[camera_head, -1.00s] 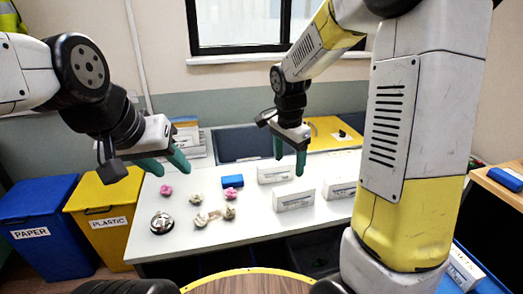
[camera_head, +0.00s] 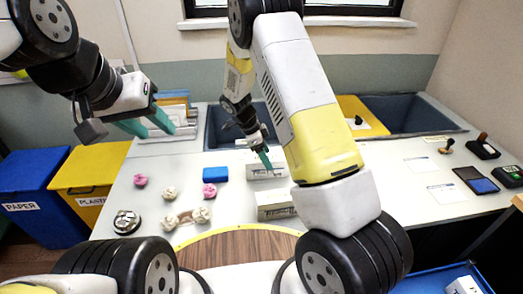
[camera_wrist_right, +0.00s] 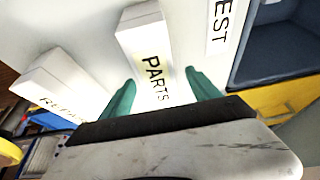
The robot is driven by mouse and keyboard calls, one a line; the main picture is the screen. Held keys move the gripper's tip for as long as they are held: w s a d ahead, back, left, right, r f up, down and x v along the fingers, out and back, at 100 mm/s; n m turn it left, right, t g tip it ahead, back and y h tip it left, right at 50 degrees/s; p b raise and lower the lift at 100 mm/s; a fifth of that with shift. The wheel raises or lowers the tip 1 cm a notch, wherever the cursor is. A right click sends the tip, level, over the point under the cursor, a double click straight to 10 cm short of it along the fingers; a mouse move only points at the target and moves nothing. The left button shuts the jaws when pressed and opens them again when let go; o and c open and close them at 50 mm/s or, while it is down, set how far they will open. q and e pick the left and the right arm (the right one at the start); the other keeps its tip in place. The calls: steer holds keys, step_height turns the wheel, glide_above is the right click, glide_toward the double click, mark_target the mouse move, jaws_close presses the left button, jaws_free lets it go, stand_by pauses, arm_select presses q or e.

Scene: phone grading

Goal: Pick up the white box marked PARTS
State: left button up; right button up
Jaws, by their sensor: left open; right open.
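The white box marked PARTS (camera_wrist_right: 146,42) lies on the white table in the right wrist view, its lettered face toward my right gripper (camera_wrist_right: 162,90). The gripper is open, with one green finger on each side of the box's near end; contact cannot be told. In the head view, my right gripper (camera_head: 265,158) is at a white box (camera_head: 262,173) that seems to be this one; my arm hides part of the area. My left gripper (camera_head: 148,123) is open and empty over the table's left back part.
A TEST label (camera_wrist_right: 222,18) is on the other side. A blue block (camera_head: 215,174) and crumpled pieces (camera_head: 180,218) lie to the left.

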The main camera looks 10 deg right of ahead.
steer(key=x, duration=0.4)
steer(key=shift+s+f, duration=0.15)
steer(key=shift+f, duration=0.2)
jaws_close()
